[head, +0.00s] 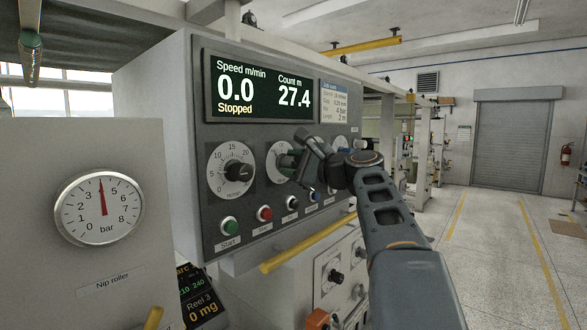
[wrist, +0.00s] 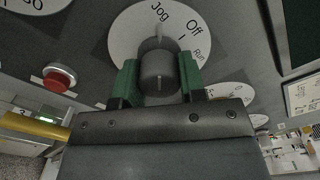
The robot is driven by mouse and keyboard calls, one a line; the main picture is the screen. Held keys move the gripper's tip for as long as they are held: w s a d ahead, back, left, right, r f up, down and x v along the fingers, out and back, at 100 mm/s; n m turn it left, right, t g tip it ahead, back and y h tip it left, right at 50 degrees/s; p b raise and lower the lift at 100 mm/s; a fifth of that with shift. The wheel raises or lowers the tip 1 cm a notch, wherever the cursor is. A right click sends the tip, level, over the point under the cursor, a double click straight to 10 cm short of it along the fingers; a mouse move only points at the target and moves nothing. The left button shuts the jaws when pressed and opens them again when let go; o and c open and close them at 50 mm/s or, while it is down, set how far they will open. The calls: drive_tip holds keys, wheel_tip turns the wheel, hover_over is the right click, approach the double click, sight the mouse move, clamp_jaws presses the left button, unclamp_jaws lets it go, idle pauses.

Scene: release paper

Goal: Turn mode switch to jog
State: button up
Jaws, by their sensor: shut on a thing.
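The mode switch is a dark knob (wrist: 158,72) on a round white dial (wrist: 125,35) marked Jog, Off and Run in the wrist view. My gripper (wrist: 158,85) has its green finger pads on either side of the knob and is shut on it. The knob's narrow ridge runs up in the picture, toward the Jog label; its exact setting is hard to tell. In the head view my gripper (head: 288,163) reaches the dial (head: 272,171) on the grey panel, and the fingers hide most of the knob.
The panel display (head: 258,88) reads 0.0 m/min, Stopped, count 27.4. A speed dial (head: 232,170) is left of the switch. Below are a green Start button (head: 229,226) and a red button (head: 264,214). A yellow bar (head: 305,245) runs beneath the panel.

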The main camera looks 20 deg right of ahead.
idle(0.4)
drive_tip(key=o, duration=0.9)
drive_tip(key=b+v, duration=0.3)
drive_tip(key=v, duration=1.1)
drive_tip(key=shift+r, duration=0.1)
drive_tip(key=shift+w, duration=0.1)
